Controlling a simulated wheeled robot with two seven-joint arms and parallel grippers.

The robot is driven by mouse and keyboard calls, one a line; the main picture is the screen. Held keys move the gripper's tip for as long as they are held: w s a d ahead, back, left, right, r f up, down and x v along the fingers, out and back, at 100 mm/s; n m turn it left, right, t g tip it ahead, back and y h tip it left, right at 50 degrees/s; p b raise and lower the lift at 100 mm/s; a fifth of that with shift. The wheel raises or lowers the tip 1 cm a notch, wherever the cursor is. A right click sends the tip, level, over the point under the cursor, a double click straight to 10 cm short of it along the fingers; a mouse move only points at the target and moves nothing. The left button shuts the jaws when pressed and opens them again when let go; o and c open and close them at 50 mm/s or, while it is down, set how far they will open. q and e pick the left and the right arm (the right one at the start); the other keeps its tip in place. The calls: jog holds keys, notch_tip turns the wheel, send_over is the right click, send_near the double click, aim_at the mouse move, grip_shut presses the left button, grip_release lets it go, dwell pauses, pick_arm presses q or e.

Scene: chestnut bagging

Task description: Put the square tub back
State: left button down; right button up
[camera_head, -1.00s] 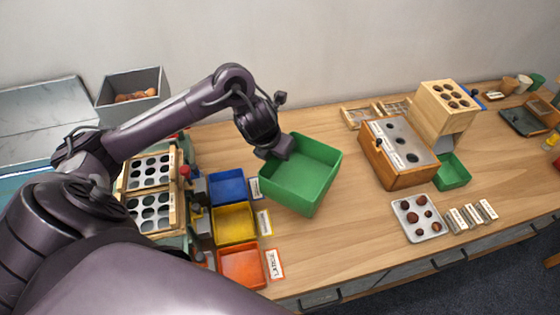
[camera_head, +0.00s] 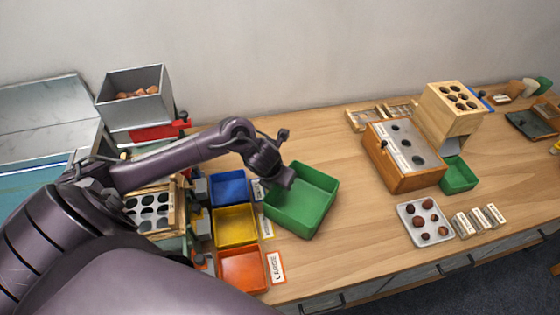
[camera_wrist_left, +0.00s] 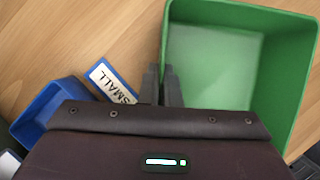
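The square green tub (camera_head: 315,220) is empty inside and sits upright at the middle-left of the wooden table, right of the blue and yellow bins. My left gripper (camera_head: 286,180) is at the tub's left wall. In the left wrist view the two narrow fingers (camera_wrist_left: 163,86) stand close together, one on each side of the wall of the green tub (camera_wrist_left: 277,95), and look shut on it. The tub's underside is hidden, so I cannot tell for sure whether it touches the table. My right gripper is not in view.
Blue (camera_head: 229,187), yellow (camera_head: 235,225) and orange (camera_head: 243,268) bins stand just left of the tub. A SMALL label (camera_wrist_left: 112,82) lies beside it. A wooden box (camera_head: 400,172) and a chestnut tray (camera_head: 425,222) stand to the right. Table between is clear.

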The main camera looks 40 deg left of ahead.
pick_arm(q)
jog(key=c, duration=2.1)
grip_release()
jog(key=o, duration=0.5)
jog(key=shift+c, duration=0.2)
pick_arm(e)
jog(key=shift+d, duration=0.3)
